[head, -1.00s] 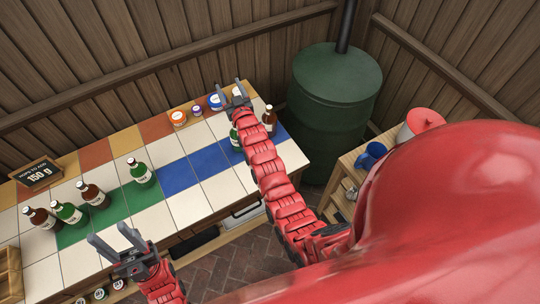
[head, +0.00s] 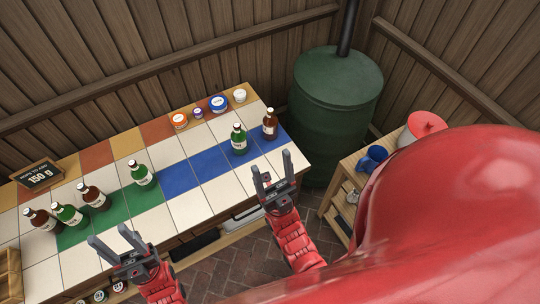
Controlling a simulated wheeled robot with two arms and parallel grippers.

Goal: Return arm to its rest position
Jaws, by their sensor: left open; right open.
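My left gripper (head: 120,245) is open and empty, in front of the counter's near edge at the lower left of the head view. My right gripper (head: 273,168) is open and empty, its fingers pointing up over the near right edge of the tiled counter (head: 205,203). A green bottle (head: 239,140) and a brown bottle (head: 269,124) stand upright on the blue tiles beyond my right gripper, apart from it.
A green bottle (head: 142,174) and several more bottles stand at the counter's left, near a sign (head: 38,175). Small jars (head: 218,103) line the back edge.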

